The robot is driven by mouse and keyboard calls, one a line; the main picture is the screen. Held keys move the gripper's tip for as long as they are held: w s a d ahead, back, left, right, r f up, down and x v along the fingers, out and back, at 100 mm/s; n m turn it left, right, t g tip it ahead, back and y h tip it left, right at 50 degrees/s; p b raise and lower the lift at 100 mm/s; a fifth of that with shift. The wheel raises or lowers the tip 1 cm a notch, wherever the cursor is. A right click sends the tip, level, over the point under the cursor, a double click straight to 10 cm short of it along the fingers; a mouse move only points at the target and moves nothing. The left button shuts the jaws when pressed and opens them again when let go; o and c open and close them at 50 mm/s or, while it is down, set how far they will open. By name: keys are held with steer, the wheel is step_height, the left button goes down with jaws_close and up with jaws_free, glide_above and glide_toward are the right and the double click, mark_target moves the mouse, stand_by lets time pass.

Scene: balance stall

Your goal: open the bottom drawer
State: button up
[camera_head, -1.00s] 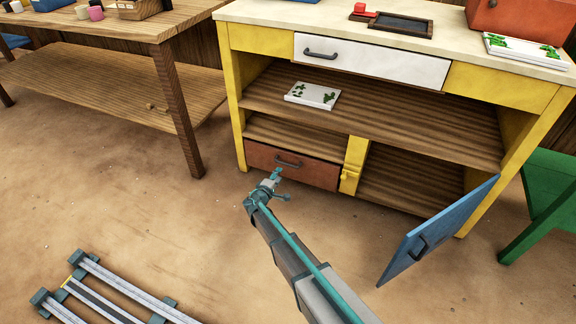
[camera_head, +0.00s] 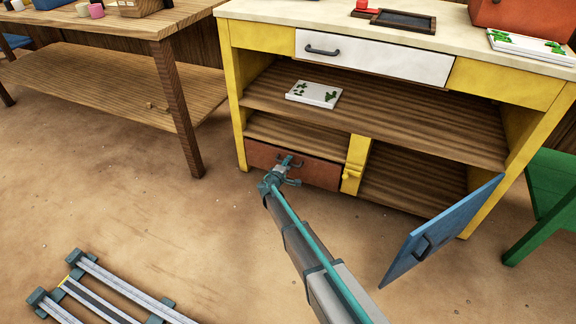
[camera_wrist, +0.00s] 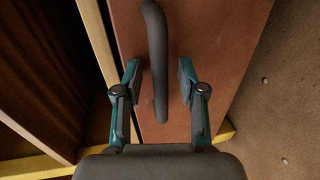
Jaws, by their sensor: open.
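The bottom drawer (camera_head: 318,172) has a reddish-brown front and sits low at the left of the yellow stall; it looks closed. Its dark bar handle (camera_wrist: 157,60) runs between the two fingers in the wrist view, with a gap on each side. My gripper (camera_head: 287,165) is open in front of the drawer and partly hides the handle in the head view. In the wrist view my gripper (camera_wrist: 160,82) has its teal and grey fingers apart, one on either side of the handle's lower part.
A blue door (camera_head: 440,232) stands swung open at the right of the stall. A white drawer (camera_head: 372,58) is above, and a patterned white board (camera_head: 314,94) lies on the shelf. A green stool (camera_head: 552,195) stands at the right. The floor before the drawer is clear.

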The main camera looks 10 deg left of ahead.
jaws_close()
stand_by(0.4)
